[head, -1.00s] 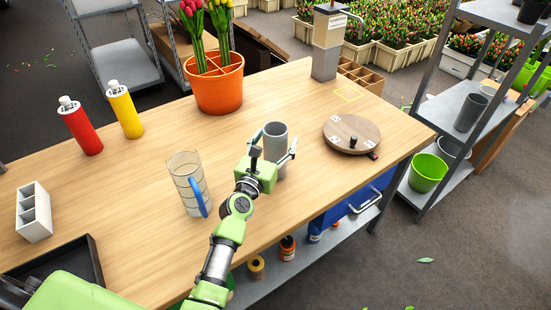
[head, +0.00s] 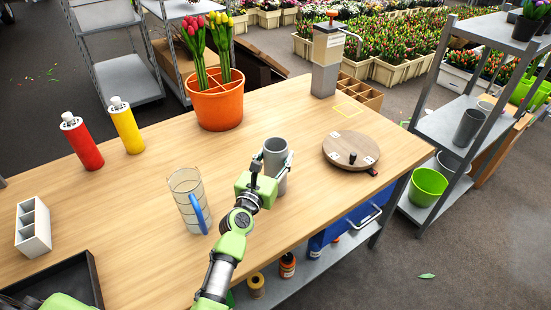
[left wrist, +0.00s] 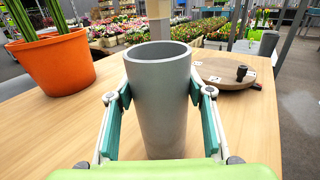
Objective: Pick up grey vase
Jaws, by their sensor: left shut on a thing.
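The grey vase (head: 275,153) is a plain, hollow cylinder standing upright near the middle of the wooden table. It also fills the centre of the left wrist view (left wrist: 160,95), with its open rim showing. My left gripper (head: 272,168) is shut on the vase, one finger on each side of its wall. In the left wrist view the gripper's green finger pads (left wrist: 160,125) lie along both sides of the vase. My right gripper is not in view.
A measuring jug (head: 185,190) with a blue handle stands left of the vase. A round wooden turntable (head: 342,146) lies to its right. An orange pot (head: 217,106) with tulips stands behind. Red (head: 82,145) and yellow (head: 127,130) bottles stand at left. Table around the vase is clear.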

